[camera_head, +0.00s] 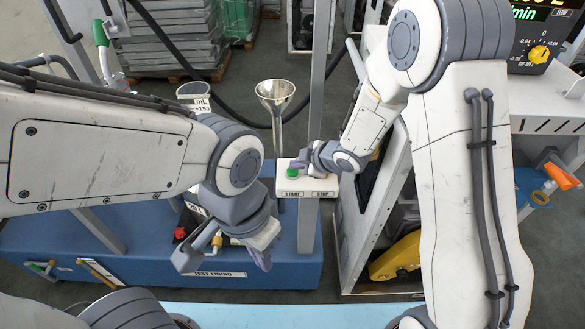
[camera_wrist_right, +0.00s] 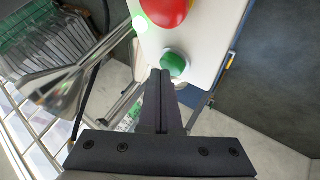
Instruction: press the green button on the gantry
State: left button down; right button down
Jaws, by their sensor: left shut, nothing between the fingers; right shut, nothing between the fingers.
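The green button (camera_head: 292,172) sits on a white box (camera_head: 306,188) labelled START and STOP, mounted on the grey gantry post. In the right wrist view the green button (camera_wrist_right: 174,63) is just beyond the fingertips, with a red button (camera_wrist_right: 166,8) above it. My right gripper (camera_head: 298,164) is shut and empty, its tips right by the green button; it also shows in the right wrist view (camera_wrist_right: 160,75). I cannot tell whether they touch. The gripper hides the red button in the head view. My left gripper (camera_head: 263,260) is shut and empty, low in front of the blue base.
A metal funnel (camera_head: 275,92) stands behind the button box, near a measuring cup (camera_head: 194,94). The blue base (camera_head: 292,268) lies below. A white-framed machine with a yellow part (camera_head: 398,258) stands right of the post. Grey stacks on pallets (camera_head: 170,45) are behind.

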aim_at(297, 172)
jog(key=shift+r, duration=0.55)
jog(key=shift+p, duration=0.3)
notch_tip(297, 172, up, 5)
jog(key=p, duration=0.4)
jog(key=shift+p, duration=0.3)
